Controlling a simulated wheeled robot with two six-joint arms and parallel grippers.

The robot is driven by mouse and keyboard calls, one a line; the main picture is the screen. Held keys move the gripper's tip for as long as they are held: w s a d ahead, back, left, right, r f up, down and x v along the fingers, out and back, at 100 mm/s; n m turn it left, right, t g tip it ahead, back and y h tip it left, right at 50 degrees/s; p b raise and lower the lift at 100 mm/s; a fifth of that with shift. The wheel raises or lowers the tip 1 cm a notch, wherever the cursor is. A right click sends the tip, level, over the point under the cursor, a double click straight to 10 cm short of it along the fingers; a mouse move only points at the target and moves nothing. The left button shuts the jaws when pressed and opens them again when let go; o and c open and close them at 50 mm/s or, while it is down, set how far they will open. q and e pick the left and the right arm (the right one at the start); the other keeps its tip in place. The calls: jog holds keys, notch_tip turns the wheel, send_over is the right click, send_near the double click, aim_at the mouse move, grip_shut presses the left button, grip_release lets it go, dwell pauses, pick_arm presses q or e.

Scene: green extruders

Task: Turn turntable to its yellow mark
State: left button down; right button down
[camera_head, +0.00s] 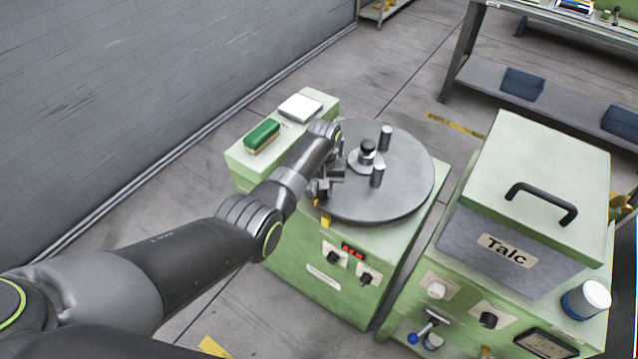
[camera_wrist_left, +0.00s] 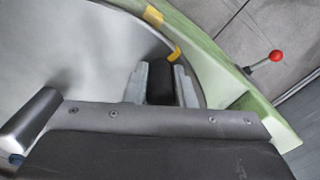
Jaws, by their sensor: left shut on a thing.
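The turntable (camera_head: 405,185) is a round grey disc on top of a green machine, with a black-topped hub (camera_head: 367,150) and two grey posts (camera_head: 385,137) (camera_head: 377,176) on it. My left gripper (camera_head: 322,188) is at the disc's near-left rim. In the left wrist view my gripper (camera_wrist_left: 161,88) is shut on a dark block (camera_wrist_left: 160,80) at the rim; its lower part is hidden. One yellow mark (camera_wrist_left: 174,55) lies at the disc's edge just beyond the fingers. Another yellow patch (camera_wrist_left: 153,15) is farther along, on the green border. My right gripper is out of view.
A green brush (camera_head: 262,136) and a white block (camera_head: 300,108) sit on the machine's left ledge. Knobs and a red display (camera_head: 353,250) are on its front. A green machine labelled Talc (camera_head: 508,250) stands close on the right. A grey wall is at left.

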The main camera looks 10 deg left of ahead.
aim_at(332, 202)
pick_arm(q)
jog(key=shift+s+d+r+p, duration=0.1)
jog(key=shift+s+d+p, duration=0.45)
jog(key=shift+d, duration=0.3)
jog(key=shift+s+d, duration=0.2)
jog(key=shift+d, duration=0.45)
jog(key=c, duration=1.2)
grip_release()
jog(key=shift+c, duration=0.2)
jog(key=shift+r+p, duration=0.4)
jog(key=shift+r, duration=0.1)
notch_tip(332, 202, up, 16)
jog(key=b, duration=0.1)
jog(key=shift+r, duration=0.15)
